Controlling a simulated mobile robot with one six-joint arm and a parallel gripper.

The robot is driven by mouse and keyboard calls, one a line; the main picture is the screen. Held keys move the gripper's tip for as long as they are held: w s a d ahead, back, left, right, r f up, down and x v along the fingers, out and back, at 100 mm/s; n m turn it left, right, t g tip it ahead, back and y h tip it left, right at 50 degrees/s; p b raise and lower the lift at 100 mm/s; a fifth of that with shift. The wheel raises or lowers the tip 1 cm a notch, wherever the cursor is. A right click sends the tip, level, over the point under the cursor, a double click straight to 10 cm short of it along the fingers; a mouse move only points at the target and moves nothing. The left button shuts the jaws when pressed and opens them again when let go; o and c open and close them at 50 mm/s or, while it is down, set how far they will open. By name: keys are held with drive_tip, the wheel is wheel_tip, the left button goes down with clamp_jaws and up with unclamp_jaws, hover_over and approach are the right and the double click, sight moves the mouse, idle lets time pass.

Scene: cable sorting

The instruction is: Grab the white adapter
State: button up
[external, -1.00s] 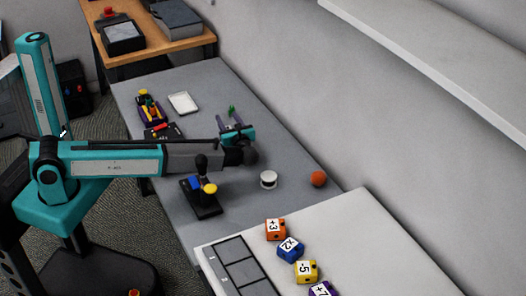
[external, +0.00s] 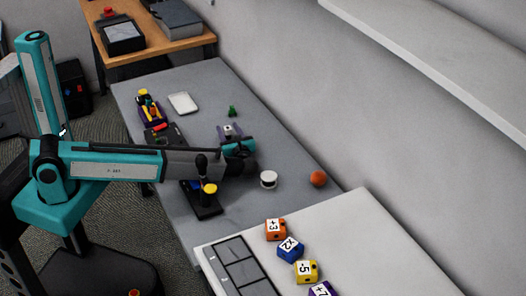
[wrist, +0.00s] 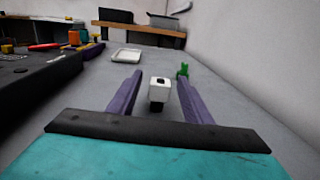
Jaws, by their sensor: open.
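The white adapter (wrist: 159,91) is a small white block with a dark spot on top and a dark part at its near end. It lies on the grey table between the two purple fingers of my gripper (wrist: 160,77). The fingers are open, with a gap on each side of it in the wrist view. In the external view, the adapter (external: 229,132) shows small and pale between the fingertips of my gripper (external: 229,130). I cannot tell the exact height of the fingers above the table.
A green figure (wrist: 183,71) stands just beyond the right fingertip. A white tray (external: 184,103) lies farther back. A dark board (wrist: 40,85) is at left. A white spool (external: 268,179), an orange ball (external: 318,178) and a black joystick (external: 202,196) are nearby.

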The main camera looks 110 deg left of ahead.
drive_tip(key=x, duration=0.5)
drive_tip(key=shift+p, duration=0.3)
drive_tip(key=c, duration=1.1)
drive_tip(key=shift+r, duration=0.2)
drive_tip(key=shift+c, duration=0.2)
wheel_tip(320, 180, up, 28)
drive_tip(key=b, duration=0.1)
drive_tip(key=shift+f, duration=0.15)
idle(0.4)
